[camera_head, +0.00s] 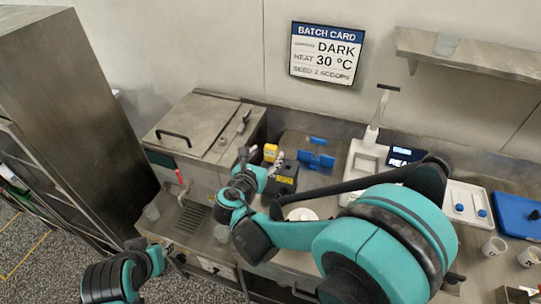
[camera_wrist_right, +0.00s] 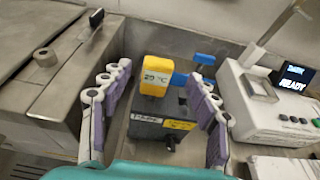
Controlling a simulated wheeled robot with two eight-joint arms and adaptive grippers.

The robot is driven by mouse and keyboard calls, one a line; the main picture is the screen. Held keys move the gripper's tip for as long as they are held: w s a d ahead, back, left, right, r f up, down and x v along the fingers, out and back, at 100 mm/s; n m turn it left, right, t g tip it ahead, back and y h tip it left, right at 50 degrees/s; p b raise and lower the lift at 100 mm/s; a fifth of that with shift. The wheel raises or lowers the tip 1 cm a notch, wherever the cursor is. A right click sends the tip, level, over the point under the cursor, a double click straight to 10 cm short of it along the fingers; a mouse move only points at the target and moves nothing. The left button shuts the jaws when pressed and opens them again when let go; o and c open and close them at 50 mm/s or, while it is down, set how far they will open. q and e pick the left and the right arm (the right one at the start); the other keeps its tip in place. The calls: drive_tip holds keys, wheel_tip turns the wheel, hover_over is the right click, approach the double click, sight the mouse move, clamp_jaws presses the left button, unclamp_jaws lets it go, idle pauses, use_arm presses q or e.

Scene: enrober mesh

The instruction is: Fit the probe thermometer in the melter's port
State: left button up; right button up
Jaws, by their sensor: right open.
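The probe thermometer has a yellow head (camera_head: 270,152) whose display reads about 25 °C in the wrist view (camera_wrist_right: 157,75). It stands upright at a dark block (camera_wrist_right: 150,128); its probe is hidden. My right gripper (camera_wrist_right: 160,100) is open, with its pale, purple-padded fingers on either side of the head and apart from it. It also shows in the head view (camera_head: 262,168). The steel melter (camera_head: 200,116) is to the left. A short round fitting (camera_wrist_right: 45,57) on its top may be the port. My left arm is low at the left; its fingers are not clear.
A blue-handled item (camera_head: 316,155) lies behind the block. A white scale-like device (camera_head: 366,160) with a READY display stands to the right. A white tray (camera_head: 467,203), a blue board (camera_head: 517,216) and cups (camera_head: 494,246) are further right.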

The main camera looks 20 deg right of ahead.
sight(270, 150)
drive_tip(key=b+x, duration=0.1)
drive_tip(key=x, duration=0.4)
drive_tip(key=shift+w+f, duration=0.1)
drive_tip(key=shift+w, duration=0.15)
drive_tip(key=c, duration=1.3)
